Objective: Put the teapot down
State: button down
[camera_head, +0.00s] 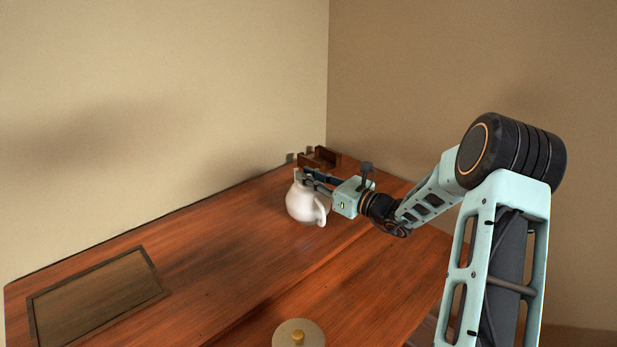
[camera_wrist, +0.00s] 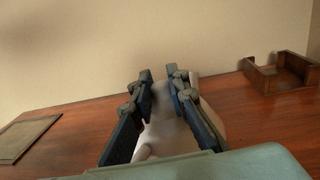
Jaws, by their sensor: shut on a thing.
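The white teapot (camera_head: 304,204) is near the back of the wooden table (camera_head: 220,245), with its handle toward the right front. My gripper (camera_head: 303,174) is at the top of the teapot, its fingers closed around the upper part. In the wrist view the teapot (camera_wrist: 165,130) shows between the two fingers of my gripper (camera_wrist: 160,85). The head view does not make clear whether the teapot's base touches the table. Its upper part is partly hidden by the fingers.
A dark flat panel (camera_head: 95,295) lies at the table's left. A small wooden open tray (camera_head: 320,157) stands at the back corner; it also shows in the wrist view (camera_wrist: 280,80). Walls rise behind the table.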

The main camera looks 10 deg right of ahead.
jog(key=c, duration=1.9)
grip_release()
jog(key=shift+f, duration=0.1)
jog(key=v, duration=1.2)
jog(key=shift+s+p, duration=0.1)
jog(key=shift+p, duration=0.3)
jog(key=shift+s, duration=0.1)
